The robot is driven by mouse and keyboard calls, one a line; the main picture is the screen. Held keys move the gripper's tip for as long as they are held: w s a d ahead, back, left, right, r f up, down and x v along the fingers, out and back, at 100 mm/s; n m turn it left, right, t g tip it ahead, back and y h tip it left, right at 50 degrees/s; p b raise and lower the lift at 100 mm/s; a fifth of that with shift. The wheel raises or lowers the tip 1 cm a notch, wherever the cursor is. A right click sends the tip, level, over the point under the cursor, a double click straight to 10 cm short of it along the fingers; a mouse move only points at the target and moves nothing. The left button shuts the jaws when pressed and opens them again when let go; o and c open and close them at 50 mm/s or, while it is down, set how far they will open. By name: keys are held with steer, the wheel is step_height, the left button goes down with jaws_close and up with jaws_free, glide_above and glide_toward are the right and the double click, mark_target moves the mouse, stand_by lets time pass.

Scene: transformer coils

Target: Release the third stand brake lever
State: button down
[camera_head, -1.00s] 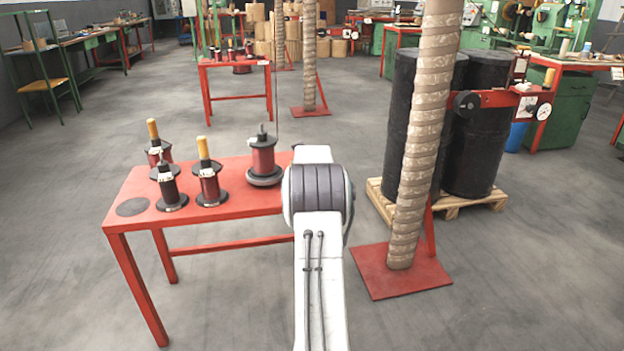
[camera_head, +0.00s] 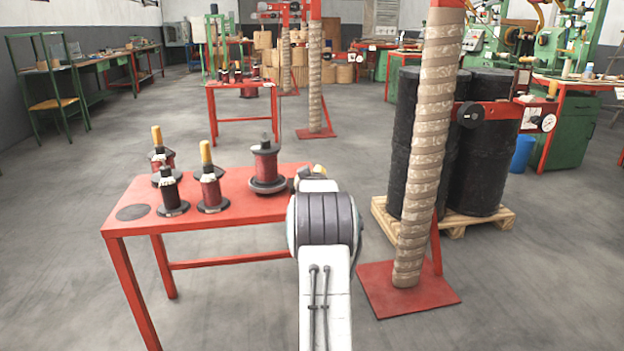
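Three stands with wrapped columns show in the head view. The nearest stand (camera_head: 424,150) has a red base plate and a red side arm (camera_head: 492,112) with a black round knob (camera_head: 470,114) and a white dial (camera_head: 548,122). A second stand (camera_head: 315,80) is farther back on the left. Another stand (camera_head: 287,60) is behind it, small and partly hidden. I cannot make out a brake lever for certain on any of them. My white arm points forward at the lower middle, and its grey joint hides my gripper.
A red table (camera_head: 236,208) with several coils stands left of my arm. Black drums (camera_head: 487,150) on a wooden pallet (camera_head: 464,221) are behind the nearest column. A smaller red table (camera_head: 240,86) is farther back. Open grey floor lies left and right.

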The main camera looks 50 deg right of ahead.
stand_by(0.3)
steer(key=c, duration=0.8)
jaws_free()
steer(key=shift+c, duration=0.2)
steer(key=shift+s+a, duration=0.1)
steer(key=v, duration=1.1)
steer(key=shift+s+a, duration=0.25)
steer(key=shift+a, duration=0.05)
